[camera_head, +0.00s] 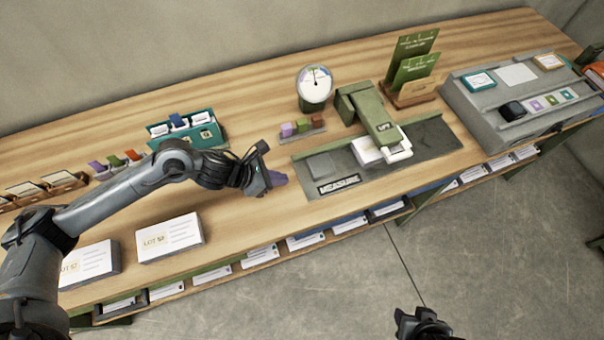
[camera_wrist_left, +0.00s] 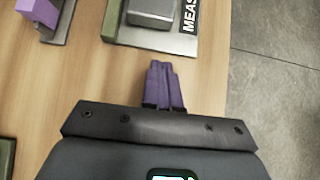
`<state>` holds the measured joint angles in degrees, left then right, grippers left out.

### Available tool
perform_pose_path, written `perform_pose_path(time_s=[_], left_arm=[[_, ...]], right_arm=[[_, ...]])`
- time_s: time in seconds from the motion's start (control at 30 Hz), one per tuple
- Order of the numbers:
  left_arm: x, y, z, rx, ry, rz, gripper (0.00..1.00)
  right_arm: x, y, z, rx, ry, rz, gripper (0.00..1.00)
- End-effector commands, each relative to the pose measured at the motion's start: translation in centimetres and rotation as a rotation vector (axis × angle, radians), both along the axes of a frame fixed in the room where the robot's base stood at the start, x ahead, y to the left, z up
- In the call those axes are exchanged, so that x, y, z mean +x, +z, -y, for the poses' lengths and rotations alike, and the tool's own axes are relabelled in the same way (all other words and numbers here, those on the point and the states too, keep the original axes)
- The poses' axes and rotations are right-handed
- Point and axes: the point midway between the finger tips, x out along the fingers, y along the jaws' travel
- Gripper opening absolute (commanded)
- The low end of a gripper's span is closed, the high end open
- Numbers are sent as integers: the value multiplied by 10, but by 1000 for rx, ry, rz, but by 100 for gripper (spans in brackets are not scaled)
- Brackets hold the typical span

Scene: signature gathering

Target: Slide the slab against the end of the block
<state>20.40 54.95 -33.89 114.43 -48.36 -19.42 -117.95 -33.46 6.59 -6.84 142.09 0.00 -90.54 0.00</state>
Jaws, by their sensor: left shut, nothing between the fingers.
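A grey slab (camera_head: 321,166) lies on the left part of the dark "MEASURE" board in the head view. Its near part also shows at the top of the left wrist view (camera_wrist_left: 152,12). A white, stacked block (camera_head: 369,152) sits to its right on the same board, partly hidden under a green arm; bare board separates the two. My left gripper (camera_head: 277,179) has its purple fingers together and empty. It is just left of the board, apart from the slab; its fingers show in the wrist view (camera_wrist_left: 163,84). My right gripper (camera_head: 424,322) is dark at the bottom edge, its jaws unclear.
The green press (camera_head: 370,112) stands behind the white block. A dial (camera_head: 315,84) and small coloured blocks (camera_head: 302,127) are behind the board. A grey console (camera_head: 525,95) is at right. Bare wood lies left of the board. White "LOT" stacks (camera_head: 169,238) lie at front left.

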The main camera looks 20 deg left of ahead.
Motion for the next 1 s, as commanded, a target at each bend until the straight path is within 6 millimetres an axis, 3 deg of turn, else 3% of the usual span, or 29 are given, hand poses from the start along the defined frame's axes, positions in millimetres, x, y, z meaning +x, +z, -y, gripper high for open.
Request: perform_pose_path(time_s=[0.2,0.53,1.0], left_arm=[[19,-29,22,-3,3,-1,0],[42,-27,47,-2,2,1,0],[45,-27,50,0,3,0,0]], right_arm=[[1,-5,0,-2,1,2,43],[1,-3,2,-9,7,4,43],[2,-3,1,-5,5,5,43]])
